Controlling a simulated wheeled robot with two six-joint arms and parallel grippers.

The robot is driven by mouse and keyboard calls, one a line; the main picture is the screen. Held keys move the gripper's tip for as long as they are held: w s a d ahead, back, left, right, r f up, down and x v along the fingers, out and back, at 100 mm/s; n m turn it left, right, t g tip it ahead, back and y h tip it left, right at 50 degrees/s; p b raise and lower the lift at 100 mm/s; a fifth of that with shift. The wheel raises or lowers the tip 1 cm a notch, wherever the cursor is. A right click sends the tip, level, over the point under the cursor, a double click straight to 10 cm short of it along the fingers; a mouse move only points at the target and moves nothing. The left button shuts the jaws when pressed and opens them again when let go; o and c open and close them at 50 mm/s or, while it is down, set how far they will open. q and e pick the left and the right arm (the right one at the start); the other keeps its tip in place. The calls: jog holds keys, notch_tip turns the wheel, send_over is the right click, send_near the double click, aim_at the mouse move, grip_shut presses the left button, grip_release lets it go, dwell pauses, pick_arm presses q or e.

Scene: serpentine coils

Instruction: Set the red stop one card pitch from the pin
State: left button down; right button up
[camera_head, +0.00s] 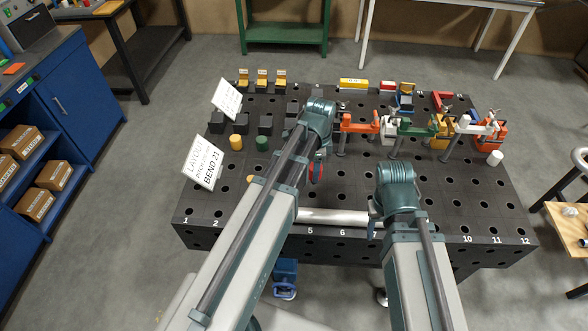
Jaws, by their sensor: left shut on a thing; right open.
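My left gripper (317,160) is over the middle of the perforated table, largely hidden by its own wrist. A small red piece with some blue (316,173) shows just below that wrist, and the gripper is shut on it; it may be the red stop. My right gripper (374,224) is open near the table's front edge, beside a silver tube (335,217) lying along that edge. I cannot tell which piece is the pin.
The black table (450,205) has rows of holes, numbered along its front. Orange, green and white clamps (445,127) stand at the right rear. Black blocks, a yellow cylinder (236,142) and a green cylinder (262,144) stand at the left. A second card (227,98) stands behind. The right front is clear.

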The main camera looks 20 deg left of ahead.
pick_arm(q)
jog(key=shift+a+f+m, duration=0.1)
jog(key=shift+f+m, duration=0.15)
jog(key=shift+m, duration=0.45)
jog(key=shift+f, duration=0.1)
jog(key=shift+f+b, duration=2.3)
jog(key=shift+b, duration=0.25)
jog(key=shift+f, duration=0.15)
jog(key=shift+f+b, duration=1.45)
jog(key=shift+b, duration=0.1)
jog(key=shift+f, duration=0.2)
jog(key=shift+f+b, duration=0.35)
jog(key=shift+b, duration=0.25)
jog(key=shift+s+f, duration=0.1)
jog(key=shift+f, duration=0.1)
